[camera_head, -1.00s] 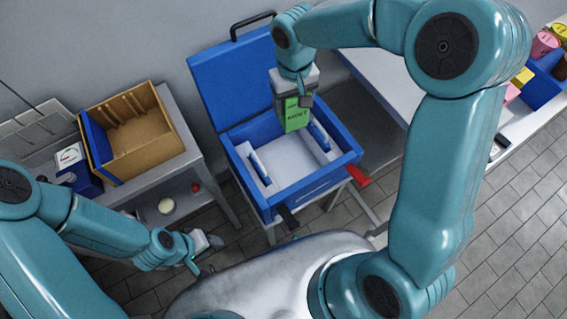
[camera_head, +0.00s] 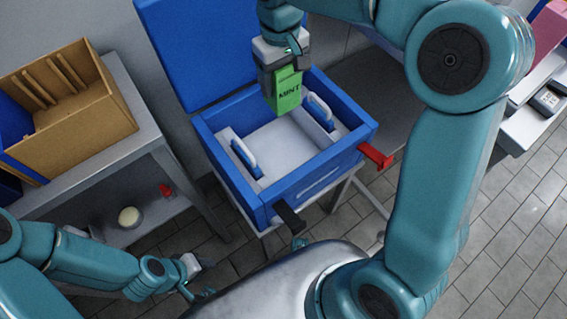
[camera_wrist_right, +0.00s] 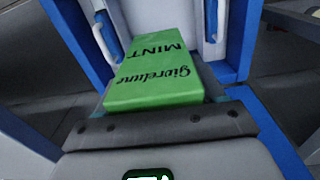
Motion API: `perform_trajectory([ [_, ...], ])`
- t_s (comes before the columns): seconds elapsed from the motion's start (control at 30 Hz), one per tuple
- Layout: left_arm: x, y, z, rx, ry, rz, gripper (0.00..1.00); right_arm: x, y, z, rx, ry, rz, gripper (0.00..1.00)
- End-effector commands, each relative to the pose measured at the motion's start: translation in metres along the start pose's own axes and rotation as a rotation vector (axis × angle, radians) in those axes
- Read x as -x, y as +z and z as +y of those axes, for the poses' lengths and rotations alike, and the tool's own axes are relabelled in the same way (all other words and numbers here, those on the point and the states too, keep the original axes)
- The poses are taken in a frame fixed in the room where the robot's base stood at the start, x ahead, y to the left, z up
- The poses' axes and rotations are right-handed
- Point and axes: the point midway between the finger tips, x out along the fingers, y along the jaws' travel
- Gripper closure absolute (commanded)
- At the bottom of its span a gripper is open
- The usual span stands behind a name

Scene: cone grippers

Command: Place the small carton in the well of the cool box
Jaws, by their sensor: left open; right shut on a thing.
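The small green carton (camera_head: 284,94), marked MINT, is held by my right gripper (camera_head: 284,68) above the back part of the cool box. The carton also shows in the right wrist view (camera_wrist_right: 160,68), its label reading Giorelune MINT. The cool box (camera_head: 212,148) is blue with its lid raised at the back. Its well (camera_head: 268,146) has a pale, bare floor and a blue-and-white piece at each side. Whether the carton's lower end touches the floor I cannot tell. My left gripper (camera_head: 192,276) is open, low at the left, apart from the box.
A cardboard box (camera_head: 80,120) with dividers stands on a grey table at the left. A cream round thing (camera_head: 130,217) and a red item (camera_head: 166,190) lie on its lower shelf. A red handle (camera_head: 376,156) and a black one (camera_head: 289,217) stick out from the cool box.

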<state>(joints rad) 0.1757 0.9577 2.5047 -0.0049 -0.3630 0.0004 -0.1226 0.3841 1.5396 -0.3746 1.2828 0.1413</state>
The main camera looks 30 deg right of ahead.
Motion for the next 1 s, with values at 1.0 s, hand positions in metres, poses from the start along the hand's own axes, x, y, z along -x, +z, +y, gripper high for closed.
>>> perform_trajectory([
  [1.0,-0.121,-0.003,-0.044,0.001,0.0,0.001,0.57,-0.168,0.001,0.003,0.039,-0.012,-0.002,0.69],
])
